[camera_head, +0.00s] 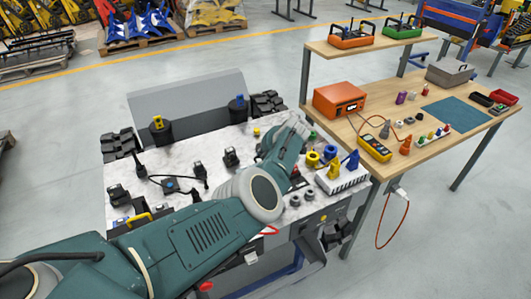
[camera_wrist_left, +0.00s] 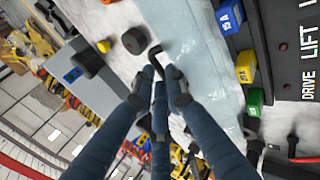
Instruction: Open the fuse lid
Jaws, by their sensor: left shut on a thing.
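The fuse lid, a pale blue see-through panel (camera_wrist_left: 190,40), shows in the left wrist view. A dark bent handle (camera_wrist_left: 155,58) is at its left edge. My left gripper (camera_wrist_left: 158,85) is shut on this handle, its dark fingers close around the handle's lower end. A blue fuse (camera_wrist_left: 229,15), a yellow fuse (camera_wrist_left: 246,67) and a green fuse (camera_wrist_left: 254,101) sit along the panel's right edge. I cannot tell the lid's angle. In the head view my left arm reaches over the carrier's deck and hides the fuses and most of the gripper. My right gripper is not in view.
The tracked carrier's marbled deck (camera_head: 222,147) holds black switches, a cable, yellow and blue rings, and a white block with blue and yellow plugs (camera_head: 343,178). A wooden workbench (camera_head: 440,140) stands close on the right, with an orange box (camera_head: 340,99).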

